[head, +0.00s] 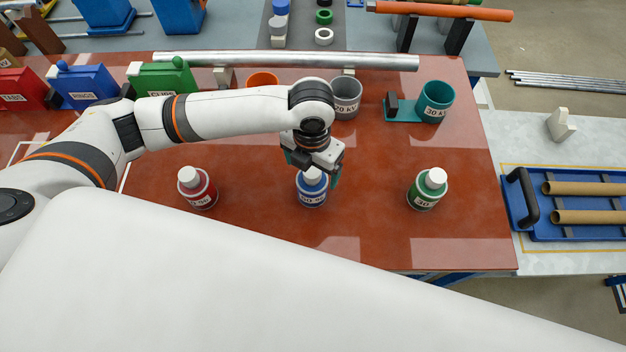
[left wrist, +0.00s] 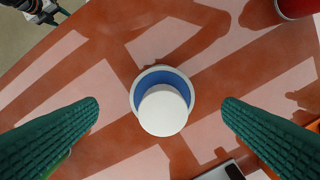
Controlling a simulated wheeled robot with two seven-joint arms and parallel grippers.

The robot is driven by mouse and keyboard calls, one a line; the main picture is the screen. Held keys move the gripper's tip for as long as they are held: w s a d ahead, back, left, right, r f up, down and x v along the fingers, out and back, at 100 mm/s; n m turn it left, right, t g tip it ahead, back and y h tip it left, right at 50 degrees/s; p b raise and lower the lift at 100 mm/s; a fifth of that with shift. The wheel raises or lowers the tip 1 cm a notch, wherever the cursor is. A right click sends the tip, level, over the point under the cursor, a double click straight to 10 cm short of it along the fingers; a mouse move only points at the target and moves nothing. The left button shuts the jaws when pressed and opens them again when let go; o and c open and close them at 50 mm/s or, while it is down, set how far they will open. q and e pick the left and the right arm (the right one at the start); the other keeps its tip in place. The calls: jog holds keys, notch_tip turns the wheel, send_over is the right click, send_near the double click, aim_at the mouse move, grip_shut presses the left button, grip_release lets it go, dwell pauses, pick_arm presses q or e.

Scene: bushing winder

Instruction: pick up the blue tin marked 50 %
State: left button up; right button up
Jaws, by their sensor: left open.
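The blue tin (head: 312,193) with a white cap and a label that seems to read 50 % stands upright on the red-brown table (head: 262,225). My left gripper (head: 318,170) is just above it, pointing down, and partly hides its top. In the left wrist view the same blue tin (left wrist: 163,98) is seen from above, cap centred between two green ribbed fingers (left wrist: 160,112). The fingers are apart with clear gaps on both sides and do not touch it.
A red tin (head: 198,190) stands to the left and a green tin (head: 426,192) to the right, both white-capped. Behind the arm are a grey cup (head: 346,98), a teal cup (head: 436,100) and a long metal tube (head: 285,59). Table between tins is clear.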

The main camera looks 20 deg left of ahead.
aim_at(312, 172)
pick_arm(q)
notch_tip(312, 172, down, 2)
jog(key=shift+f, duration=0.1)
jog(key=shift+w+f+p, duration=0.1)
jog(key=shift+f+p, duration=0.4)
jog(key=shift+f, duration=0.05)
notch_tip(312, 172, down, 4)
jog(key=shift+w+a+r+p, duration=0.1)
jog(key=shift+r+p, duration=0.05)
jog(key=shift+p, duration=0.5)
jog(key=shift+f, duration=0.4)
jog(key=c, duration=1.2)
jog(key=shift+o, duration=0.2)
jog(key=shift+r, duration=0.15)
